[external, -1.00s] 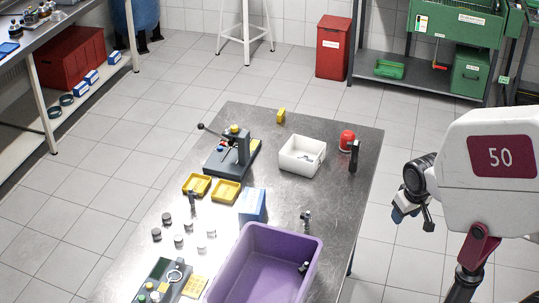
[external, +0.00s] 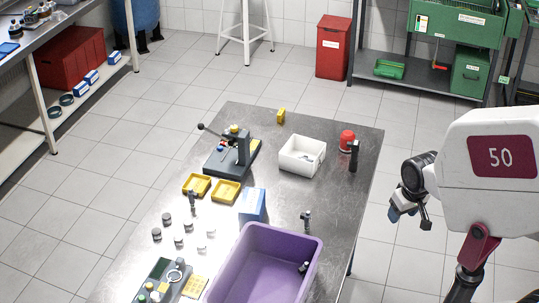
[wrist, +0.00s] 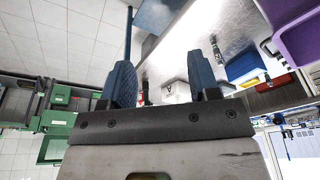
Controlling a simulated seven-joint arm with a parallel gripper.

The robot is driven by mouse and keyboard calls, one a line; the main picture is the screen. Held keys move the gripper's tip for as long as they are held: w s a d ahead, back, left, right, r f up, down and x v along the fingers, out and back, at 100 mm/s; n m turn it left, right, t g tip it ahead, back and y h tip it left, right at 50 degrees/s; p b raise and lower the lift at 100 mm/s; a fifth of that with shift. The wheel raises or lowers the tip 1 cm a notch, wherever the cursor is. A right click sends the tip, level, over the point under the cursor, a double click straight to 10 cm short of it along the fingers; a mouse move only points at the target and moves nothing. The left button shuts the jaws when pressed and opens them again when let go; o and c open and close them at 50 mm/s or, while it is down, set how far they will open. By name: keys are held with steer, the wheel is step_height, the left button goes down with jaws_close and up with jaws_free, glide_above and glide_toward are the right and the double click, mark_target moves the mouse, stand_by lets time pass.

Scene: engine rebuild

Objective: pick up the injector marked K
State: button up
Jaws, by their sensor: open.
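Small dark-and-metal parts that look like injectors stand on the steel table: one (external: 306,219) behind the purple bin, one (external: 193,201) by the yellow trays. Another small dark part (external: 304,267) is in the purple bin at its right side. My gripper (external: 397,212) is off the table's right side, apart from all parts. In the wrist view my gripper (wrist: 162,80) has its two blue-grey fingers spread with nothing held between them.
The purple bin (external: 240,262) takes up the table's near right. A white bin (external: 301,165), red dome (external: 347,139), dark upright part (external: 353,156), blue box (external: 252,205), press (external: 233,155) and yellow trays (external: 226,193) stand around. The table's right strip is mostly clear.

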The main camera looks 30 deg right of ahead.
steer(key=w+a+m+y, duration=0.5)
steer(key=w+a, duration=0.6)
steer(key=w, duration=0.3)
steer(key=m+t+y, duration=0.1)
steer(key=m+y, duration=0.5)
steer(key=m, duration=0.6)
glide_above(193, 191)
steer(key=s+d, duration=1.1)
steer(key=s, duration=0.1)
step_height(193, 191, down, 7)
steer(key=w+a+f+m+t, duration=0.1)
steer(key=w+a+f+m, duration=0.1)
steer(key=w, duration=0.1)
steer(key=w+a+f+m, duration=0.2)
steer(key=w+f, duration=0.1)
steer(key=w+a+f+m+t+y, duration=0.1)
steer(key=w+a+f+m, duration=0.1)
steer(key=w+a, duration=0.1)
steer(key=shift+f+t, duration=0.3)
steer(key=shift+f, duration=0.1)
steer(key=shift+w, duration=0.1)
steer(key=shift+x, duration=1.2)
steer(key=shift+a+f, duration=0.1)
steer(key=shift+x, duration=2.55)
